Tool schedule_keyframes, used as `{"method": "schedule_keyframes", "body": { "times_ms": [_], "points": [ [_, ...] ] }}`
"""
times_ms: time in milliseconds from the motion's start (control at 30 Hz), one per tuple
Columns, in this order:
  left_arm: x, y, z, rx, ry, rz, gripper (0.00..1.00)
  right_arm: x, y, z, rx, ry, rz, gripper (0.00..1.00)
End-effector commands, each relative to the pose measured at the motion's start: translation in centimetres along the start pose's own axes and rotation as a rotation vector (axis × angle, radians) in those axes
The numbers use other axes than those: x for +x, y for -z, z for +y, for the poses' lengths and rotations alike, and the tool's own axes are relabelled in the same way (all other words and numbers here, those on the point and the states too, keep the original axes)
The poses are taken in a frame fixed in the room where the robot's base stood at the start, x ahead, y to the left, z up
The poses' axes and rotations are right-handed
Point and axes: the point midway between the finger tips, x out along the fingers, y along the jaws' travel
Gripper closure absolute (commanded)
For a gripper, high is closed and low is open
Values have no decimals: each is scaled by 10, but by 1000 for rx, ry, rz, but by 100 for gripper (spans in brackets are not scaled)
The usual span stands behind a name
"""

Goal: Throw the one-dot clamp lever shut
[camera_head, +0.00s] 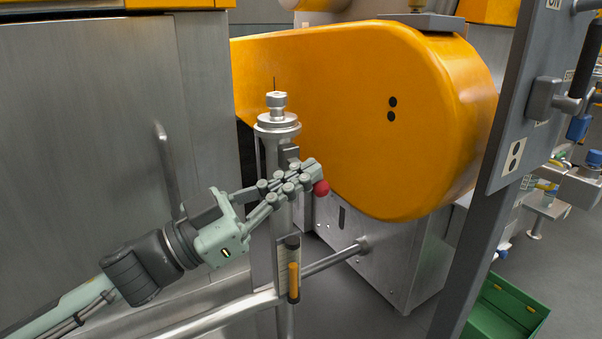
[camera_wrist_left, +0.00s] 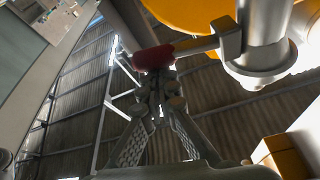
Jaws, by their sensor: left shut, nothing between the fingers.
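A clamp lever with a red knob (camera_head: 321,187) is at a steel post (camera_head: 277,125) in front of the orange cover. No one-dot mark is readable on it. My left gripper (camera_head: 312,170) is shut and empty, its fingertips right by the red knob. In the left wrist view the red knob (camera_wrist_left: 153,57) is just beyond the closed fingertips (camera_wrist_left: 155,82), and its rod runs right to a bracket on the post (camera_wrist_left: 262,50). I cannot tell whether fingers and knob touch. The fingers hide much of the lever in the head view. My right gripper is not in view.
The orange cover (camera_head: 340,100) bears two black dots and stands behind the post. A steel cabinet (camera_head: 90,130) fills the left. A horizontal pipe (camera_head: 330,261) and a gauge with an orange strip (camera_head: 293,280) lie below. A grey panel (camera_head: 530,110) stands right, above a green crate (camera_head: 510,308).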

Motion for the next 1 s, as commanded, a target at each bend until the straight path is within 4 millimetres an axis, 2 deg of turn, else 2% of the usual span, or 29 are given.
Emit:
{"method": "schedule_keyframes", "body": {
  "times_ms": [467,1000],
  "points": [
    [-2,-7,2,106,-37,-2,100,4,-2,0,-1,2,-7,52],
    [-11,-33,1,534,-186,-3,100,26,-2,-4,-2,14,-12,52]
  ]
}}
